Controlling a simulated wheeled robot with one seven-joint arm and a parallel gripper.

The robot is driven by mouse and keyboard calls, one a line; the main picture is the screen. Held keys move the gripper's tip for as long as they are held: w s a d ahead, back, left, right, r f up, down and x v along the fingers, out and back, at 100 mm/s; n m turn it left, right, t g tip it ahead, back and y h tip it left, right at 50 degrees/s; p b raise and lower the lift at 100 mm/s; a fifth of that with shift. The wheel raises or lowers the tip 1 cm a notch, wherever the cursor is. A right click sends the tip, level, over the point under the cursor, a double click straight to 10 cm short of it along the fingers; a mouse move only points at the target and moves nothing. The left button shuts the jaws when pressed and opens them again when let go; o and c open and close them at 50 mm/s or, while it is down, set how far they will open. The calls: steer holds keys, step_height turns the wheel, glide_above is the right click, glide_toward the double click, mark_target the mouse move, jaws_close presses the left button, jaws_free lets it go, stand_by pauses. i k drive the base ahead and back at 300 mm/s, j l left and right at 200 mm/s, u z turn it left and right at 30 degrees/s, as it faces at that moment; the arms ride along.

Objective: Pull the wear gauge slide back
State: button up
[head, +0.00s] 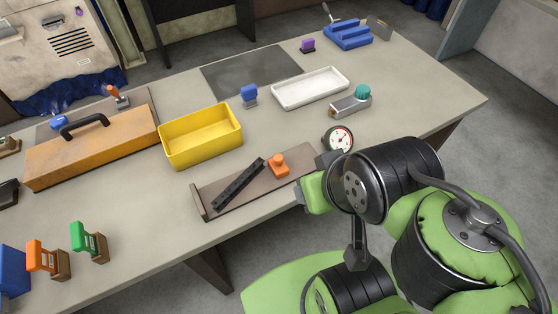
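A brown, low-edged base (223,197) lies near the front edge of the table. A black notched bar (238,185) lies slantwise on it, with an orange block with a knob (278,165) just to its right. This looks like the wear gauge with its slide, but I cannot be sure. A round white dial (340,139) with a red mark stands past the base's right end. My green and black arm covers the area beside that end. No gripper fingers can be made out.
A yellow bin (201,145) and a white tray (309,97) stand behind the base. A grey fixture with a teal knob (352,103) is at back right. A long orange box (92,147) is at left. Bare tabletop lies left of the base.

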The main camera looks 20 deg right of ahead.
mark_target(277, 164)
steer(key=i+l+u, duration=0.1)
steer(key=l+u, duration=0.8)
